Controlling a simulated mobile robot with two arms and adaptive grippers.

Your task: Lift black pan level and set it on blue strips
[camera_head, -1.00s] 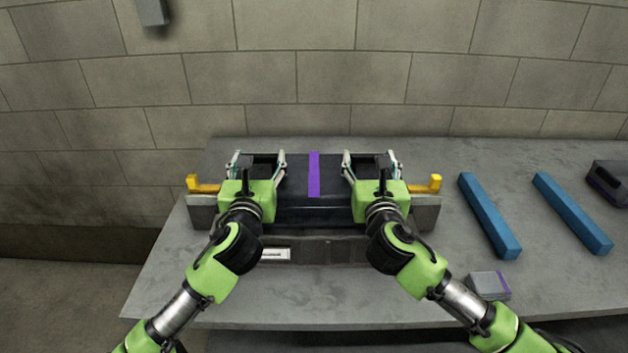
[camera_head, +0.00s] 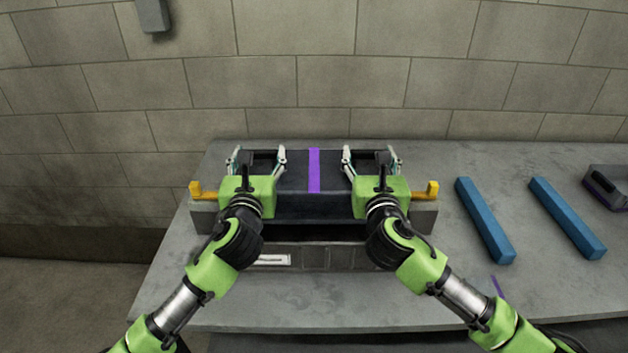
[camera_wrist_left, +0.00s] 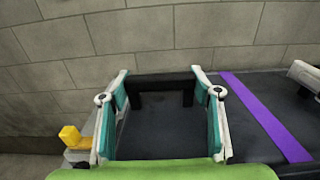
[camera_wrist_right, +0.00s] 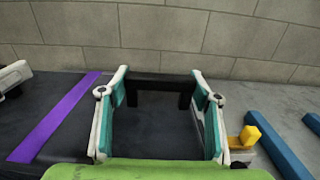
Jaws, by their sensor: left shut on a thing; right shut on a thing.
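The black pan (camera_head: 314,207) has a purple stripe across its middle and stands over a grey cradle, with a dark gap under its front edge. It looks about level. My left gripper (camera_head: 257,160) is shut on the pan's left end and my right gripper (camera_head: 368,160) on its right end. In the left wrist view (camera_wrist_left: 158,95) and right wrist view (camera_wrist_right: 160,95), the fingers are wide apart with a dark handle bar between them. Two blue strips, the nearer (camera_head: 485,222) and the farther (camera_head: 567,218), lie on the bench to the right, roughly parallel and apart.
The cradle (camera_head: 320,257) has yellow catches at its left (camera_head: 197,191) and right (camera_head: 432,191) ends. A dark-and-grey block (camera_head: 607,185) sits at the right edge. The grey bench (camera_head: 540,160) is clear behind the strips. A brick wall stands behind.

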